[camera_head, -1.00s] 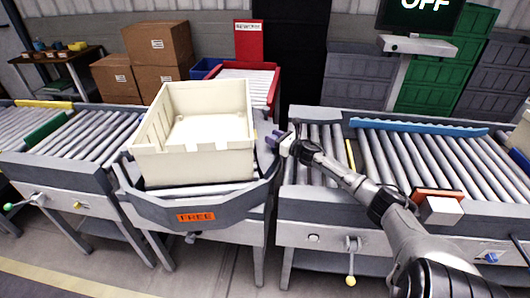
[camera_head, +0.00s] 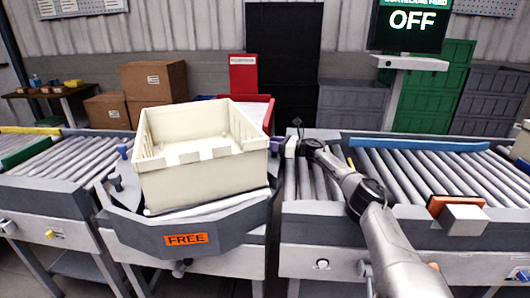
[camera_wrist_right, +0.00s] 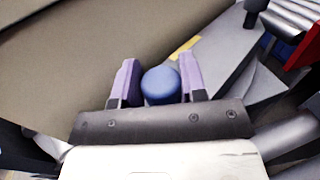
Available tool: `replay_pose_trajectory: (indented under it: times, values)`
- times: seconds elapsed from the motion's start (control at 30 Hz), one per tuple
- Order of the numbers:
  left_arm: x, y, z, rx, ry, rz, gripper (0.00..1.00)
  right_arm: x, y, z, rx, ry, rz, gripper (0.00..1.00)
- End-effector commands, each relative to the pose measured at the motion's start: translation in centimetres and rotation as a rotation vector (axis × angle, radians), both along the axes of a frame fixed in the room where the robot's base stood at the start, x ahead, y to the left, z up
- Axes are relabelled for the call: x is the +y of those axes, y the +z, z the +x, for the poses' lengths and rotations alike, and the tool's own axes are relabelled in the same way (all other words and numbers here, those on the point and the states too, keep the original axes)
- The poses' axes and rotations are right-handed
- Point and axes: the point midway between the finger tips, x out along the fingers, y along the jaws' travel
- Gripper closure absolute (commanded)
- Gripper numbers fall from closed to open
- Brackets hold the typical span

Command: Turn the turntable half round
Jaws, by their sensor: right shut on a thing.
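The grey turntable (camera_head: 215,235) carries an orange FREE label on its front. A cream crate (camera_head: 205,172) sits on it at an angle. My right gripper (camera_head: 291,146) is at the turntable's right edge in the head view. In the right wrist view, the purple fingers of my right gripper (camera_wrist_right: 160,76) are shut on a round blue knob (camera_wrist_right: 160,86), one finger on each side. A second blue-purple knob (camera_head: 122,151) stands at the turntable's left edge, apart from my gripper. My left gripper is not in view.
Roller conveyors flank the turntable at the left (camera_head: 62,165) and the right (camera_head: 420,178). A red-sided conveyor (camera_head: 262,108) lies behind the crate. A screen (camera_head: 411,22) reading OFF stands at the back right. Cardboard boxes (camera_head: 153,85) are at the back left.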

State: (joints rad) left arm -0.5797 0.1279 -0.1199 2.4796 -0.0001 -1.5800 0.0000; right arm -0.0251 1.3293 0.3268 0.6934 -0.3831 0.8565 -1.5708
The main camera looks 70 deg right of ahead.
Motion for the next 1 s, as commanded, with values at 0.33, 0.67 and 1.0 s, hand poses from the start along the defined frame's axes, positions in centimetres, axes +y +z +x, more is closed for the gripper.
replay_pose_trajectory:
  times: [0.33, 0.67, 1.0]
  values:
    - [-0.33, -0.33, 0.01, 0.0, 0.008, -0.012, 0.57, -0.43, -0.1, -0.55, 0.003, 0.001, 0.0, 1.0]
    - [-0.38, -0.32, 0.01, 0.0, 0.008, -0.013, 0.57, -0.41, -0.09, -0.53, 0.002, 0.001, 0.0, 0.47]
    - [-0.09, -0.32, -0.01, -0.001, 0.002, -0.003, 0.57, -0.4, -0.02, -0.52, 0.001, 0.001, 0.0, 0.35]
